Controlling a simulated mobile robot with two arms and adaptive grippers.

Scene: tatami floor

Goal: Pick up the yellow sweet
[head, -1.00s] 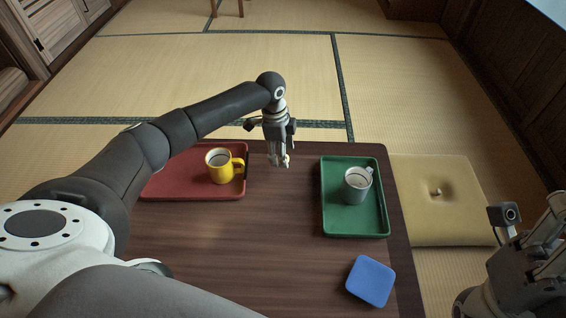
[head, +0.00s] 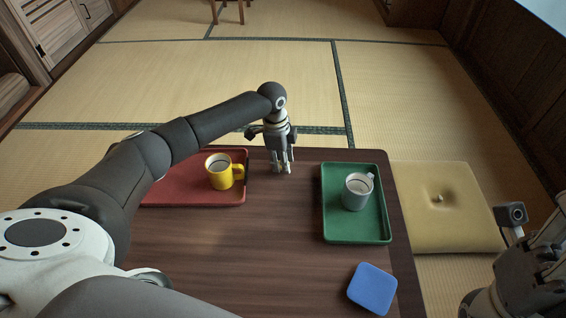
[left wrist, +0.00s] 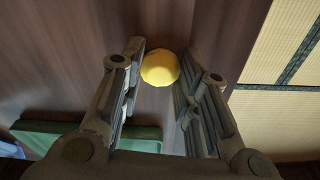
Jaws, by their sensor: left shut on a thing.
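The yellow sweet (left wrist: 160,68) is a small round piece between the two fingertips in the left wrist view. My left gripper (head: 281,171) is shut on it, with its fingers pointing down at the far edge of the dark wooden table (head: 230,265). In the head view the sweet is hidden or too small to make out. I cannot tell whether it still touches the table. My right gripper (head: 548,262) is partly in view at the lower right, away from the table. I cannot tell whether it is open or shut.
A red tray (head: 190,200) with a yellow mug (head: 220,174) is left of my left gripper. A green tray (head: 338,232) with a grey mug (head: 355,194) is to its right. A blue square (head: 372,288) lies near the front. A cushion (head: 465,225) lies right of the table.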

